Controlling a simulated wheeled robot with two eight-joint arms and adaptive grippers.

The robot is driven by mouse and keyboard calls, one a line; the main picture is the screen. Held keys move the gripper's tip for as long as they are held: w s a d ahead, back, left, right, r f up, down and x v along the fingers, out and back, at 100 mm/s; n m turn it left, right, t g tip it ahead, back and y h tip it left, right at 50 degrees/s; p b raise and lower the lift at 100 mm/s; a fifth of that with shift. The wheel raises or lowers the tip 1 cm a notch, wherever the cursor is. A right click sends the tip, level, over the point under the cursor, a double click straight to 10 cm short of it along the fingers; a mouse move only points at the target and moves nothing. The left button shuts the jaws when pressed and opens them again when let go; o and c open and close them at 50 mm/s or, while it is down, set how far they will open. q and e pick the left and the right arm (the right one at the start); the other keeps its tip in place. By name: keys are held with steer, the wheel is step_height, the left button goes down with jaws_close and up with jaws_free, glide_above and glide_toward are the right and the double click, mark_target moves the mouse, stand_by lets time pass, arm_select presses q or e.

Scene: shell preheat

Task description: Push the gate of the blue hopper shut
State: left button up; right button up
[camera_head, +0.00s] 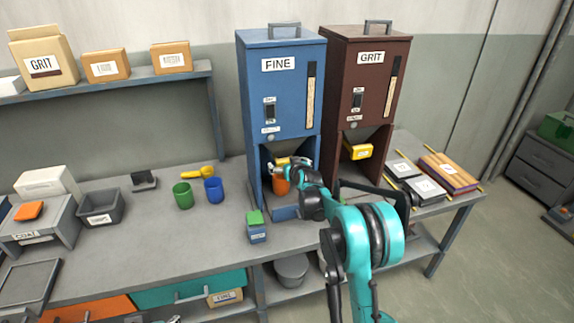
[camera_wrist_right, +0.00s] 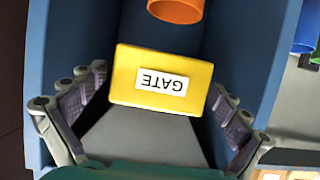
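The blue hopper (camera_head: 285,90), labelled FINE, stands at the back of the bench. Its yellow gate (camera_head: 281,160) is partly hidden by my right gripper (camera_head: 290,166) in the head view. In the right wrist view the gate (camera_wrist_right: 185,62) appears upside down, with its GATE label facing me. My right gripper (camera_wrist_right: 158,82) is open, one finger on each side of the gate. Whether either fingertip touches it I cannot tell. My left gripper is out of view.
An orange cup (camera_head: 281,186) stands under the blue hopper; it shows in the right wrist view (camera_wrist_right: 176,10). The brown GRIT hopper (camera_head: 362,80) with its own yellow gate (camera_head: 358,151) is close on the right. Green cup (camera_head: 183,196) and blue cup (camera_head: 213,191) stand left.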

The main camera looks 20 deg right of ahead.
steer(key=shift+s+r, duration=0.1)
steer(key=shift+s, duration=0.15)
steer(key=v, duration=1.1)
steer(key=shift+s+r, duration=0.2)
steer(key=shift+s, duration=0.15)
steer(key=s+a+r+g, duration=0.2)
steer(key=s+a, duration=0.1)
steer(key=s, duration=0.7)
steer(key=s+a+r+g, duration=0.1)
steer(key=s+a+r, duration=0.15)
steer(key=s, duration=0.85)
steer(key=s+f+g, duration=0.1)
steer(key=s+f, duration=0.3)
steer(key=s, duration=0.6)
steer(key=s+f+g, duration=0.2)
steer(key=s+f, duration=0.1)
steer(key=s, duration=0.7)
steer(key=shift+a+f+g, duration=0.3)
steer(key=shift+a+f, duration=0.05)
steer(key=shift+a, duration=0.05)
